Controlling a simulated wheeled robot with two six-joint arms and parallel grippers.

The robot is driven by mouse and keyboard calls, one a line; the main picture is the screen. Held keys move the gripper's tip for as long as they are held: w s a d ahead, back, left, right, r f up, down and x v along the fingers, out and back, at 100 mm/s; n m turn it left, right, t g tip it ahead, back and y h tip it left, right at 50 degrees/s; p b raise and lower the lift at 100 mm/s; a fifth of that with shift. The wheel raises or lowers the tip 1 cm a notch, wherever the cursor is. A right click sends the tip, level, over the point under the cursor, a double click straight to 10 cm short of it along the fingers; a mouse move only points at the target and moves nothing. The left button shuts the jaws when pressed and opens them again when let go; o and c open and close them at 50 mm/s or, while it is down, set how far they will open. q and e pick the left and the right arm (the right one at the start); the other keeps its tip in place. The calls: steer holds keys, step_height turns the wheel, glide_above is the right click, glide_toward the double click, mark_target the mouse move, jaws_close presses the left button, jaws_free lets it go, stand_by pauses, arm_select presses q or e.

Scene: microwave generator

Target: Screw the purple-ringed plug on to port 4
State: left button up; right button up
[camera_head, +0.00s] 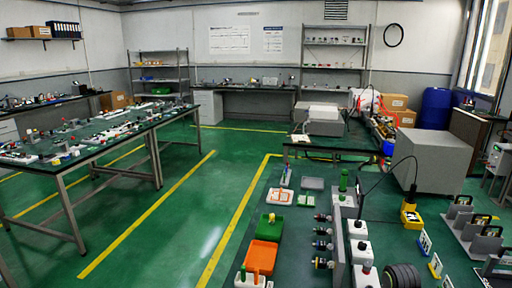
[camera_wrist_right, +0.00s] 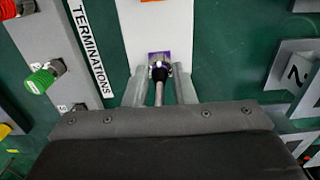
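In the right wrist view my right gripper (camera_wrist_right: 160,72) has its two grey fingers on either side of a dark, slim plug (camera_wrist_right: 158,74). A purple patch (camera_wrist_right: 160,57) shows right behind the plug, on a white holder (camera_wrist_right: 158,25). Whether the fingers touch the plug cannot be told. In the head view several dark connectors (camera_head: 322,231) stick out in a row from a grey upright panel (camera_head: 339,250). Their port numbers are too small to read, so I cannot pick out port 4. Neither gripper shows in the head view.
The right wrist view shows a green-ringed connector (camera_wrist_right: 43,77) and a strip reading TERMINATIONS (camera_wrist_right: 90,50). In the head view, white blocks (camera_head: 357,229) stand beside the panel, with a black wheel-like coil (camera_head: 402,276), a yellow device (camera_head: 410,216) with a cable, and a grey box (camera_head: 435,160).

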steer(key=shift+r, duration=0.2)
jaws_close()
steer(key=shift+r+p, duration=2.4)
steer(key=shift+r, duration=0.45)
steer(key=shift+a, duration=0.1)
steer(key=shift+s+a+f+b, duration=0.15)
steer(key=shift+s+a+b, duration=0.1)
steer(key=shift+s+a, duration=0.6)
steer(key=shift+s+a+f+b, duration=0.1)
steer(key=shift+s+a+b, duration=0.1)
steer(key=shift+s+a, duration=0.65)
steer(key=shift+w+a+f, duration=0.1)
steer(key=shift+w+a, duration=0.1)
